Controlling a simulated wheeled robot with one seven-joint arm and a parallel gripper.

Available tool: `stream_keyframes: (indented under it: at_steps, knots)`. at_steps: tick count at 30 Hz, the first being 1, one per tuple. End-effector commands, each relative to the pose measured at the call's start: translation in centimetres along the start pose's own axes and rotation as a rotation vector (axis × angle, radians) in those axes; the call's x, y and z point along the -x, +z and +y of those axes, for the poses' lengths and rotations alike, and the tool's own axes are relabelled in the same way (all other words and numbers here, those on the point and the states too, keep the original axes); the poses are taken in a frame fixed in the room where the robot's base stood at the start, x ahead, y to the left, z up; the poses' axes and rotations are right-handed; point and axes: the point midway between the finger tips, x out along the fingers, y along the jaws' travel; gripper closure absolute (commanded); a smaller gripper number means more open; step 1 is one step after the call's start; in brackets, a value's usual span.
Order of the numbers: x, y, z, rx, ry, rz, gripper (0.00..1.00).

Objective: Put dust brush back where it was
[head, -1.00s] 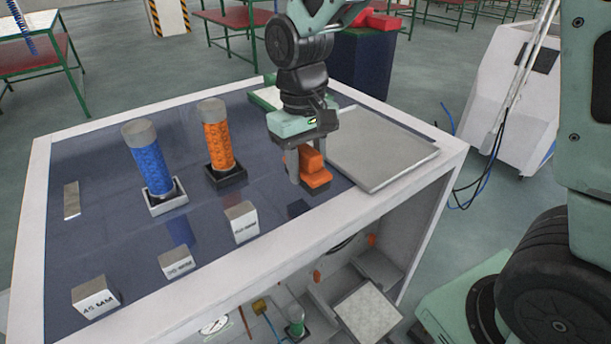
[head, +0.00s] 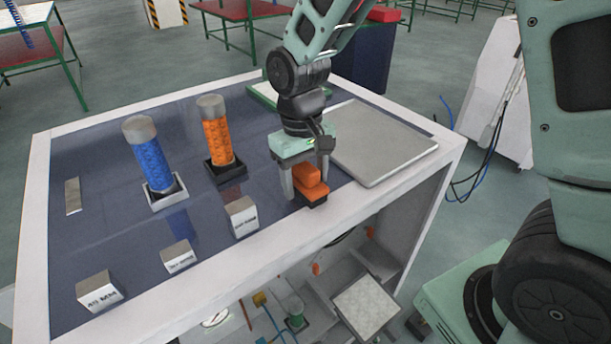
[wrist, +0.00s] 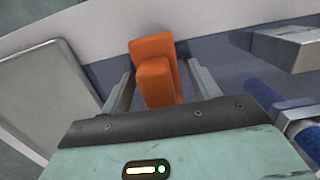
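The dust brush (head: 311,184), an orange block-like handle on a dark base, is on the blue tabletop near the front white rim. It also shows in the wrist view (wrist: 155,68). My gripper (head: 304,180) is low over it with one finger on each side. In the wrist view my gripper (wrist: 160,85) is open, with a gap between the brush and the right finger. The brush's underside is hidden.
A grey flat plate (head: 383,145) lies right of the brush. An orange cylinder (head: 214,130) and a blue cylinder (head: 147,158) stand in holders to the left. Labelled metal blocks (head: 242,217) line the front edge. Blue surface is free between them.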

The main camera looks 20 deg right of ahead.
Motion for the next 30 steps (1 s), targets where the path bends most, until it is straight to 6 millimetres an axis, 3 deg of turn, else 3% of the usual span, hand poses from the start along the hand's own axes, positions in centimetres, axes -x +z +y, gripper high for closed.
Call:
stream_keyframes:
  at_steps: [8,21,30]
  knots:
    - [1.1,-0.1,0.0,0.000,0.000,0.005,0.39]
    - [9.6,-0.1,0.0,-0.001,0.000,0.006,0.39]
    - [12.3,0.0,0.0,0.000,0.000,0.001,0.39]
